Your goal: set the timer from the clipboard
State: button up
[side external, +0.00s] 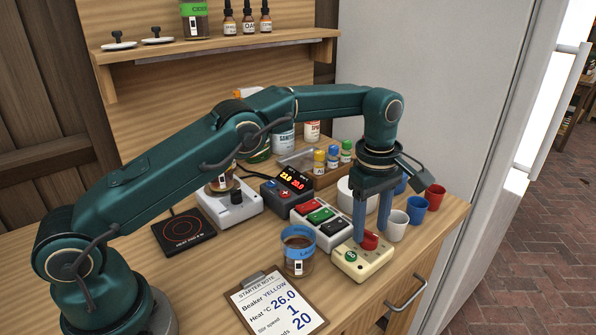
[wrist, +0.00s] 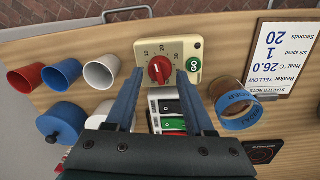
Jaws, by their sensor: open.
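The timer (side external: 362,262) is a cream box with a red knob (side external: 370,240) and a green GO button (side external: 351,256). In the wrist view the timer (wrist: 177,48) shows a numbered dial around the red knob (wrist: 159,70), with the green GO button (wrist: 194,64) to its right. My gripper (side external: 371,234) is open and points down, its blue fingers on either side of the knob; I cannot tell if they touch it. The clipboard (side external: 273,277) lies at the front; its starter note reads Beaker YELLOW, Heat 26.0, Stir speed 1 and Seconds 20. The knob's exact setting is unclear.
A blue-banded beaker (side external: 299,262) of brown liquid stands left of the timer. A red, green and black button box (side external: 320,216) is behind. White (side external: 396,226), blue (side external: 417,209) and red (side external: 435,195) cups stand to the right. A black hot plate (side external: 183,231) lies left.

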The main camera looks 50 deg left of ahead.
notch_tip(320, 180, up, 2)
jog(key=shift+r, duration=0.1)
jog(key=s+a+r+t, duration=0.1)
jog(key=s+a+r, duration=0.1)
jog(key=r, duration=0.6)
jog(key=s+a+r+t, duration=0.1)
jog(key=s+r+t, duration=0.15)
jog(key=r, duration=0.55)
jog(key=s+a+m+t, duration=0.1)
jog(key=s+a+m, duration=0.2)
jog(key=s+m, duration=0.75)
jog(key=s+f+m, duration=0.5)
jog(key=s+f, duration=0.4)
jog(key=s, duration=0.1)
jog(key=w+a+r+n+g+y, duration=0.15)
jog(key=w+a+r+n, duration=0.25)
jog(key=w+a, duration=0.5)
jog(key=w+a+f+n+g, duration=0.1)
jog(key=a+f, duration=0.1)
jog(key=a, duration=0.1)
jog(key=w+a+f+n+g, duration=0.1)
jog(key=a+f, duration=0.2)
jog(key=a, duration=0.1)
jog(key=w+a+f+n+g+h, duration=0.1)
jog(key=w+a+f, duration=0.1)
jog(key=a+f, duration=0.1)
jog(key=shift+a+f+n+g, duration=0.2)
jog(key=shift+a+n+g, duration=0.1)
jog(key=shift+n, duration=0.05)
jog(key=shift+s+a+f, duration=0.25)
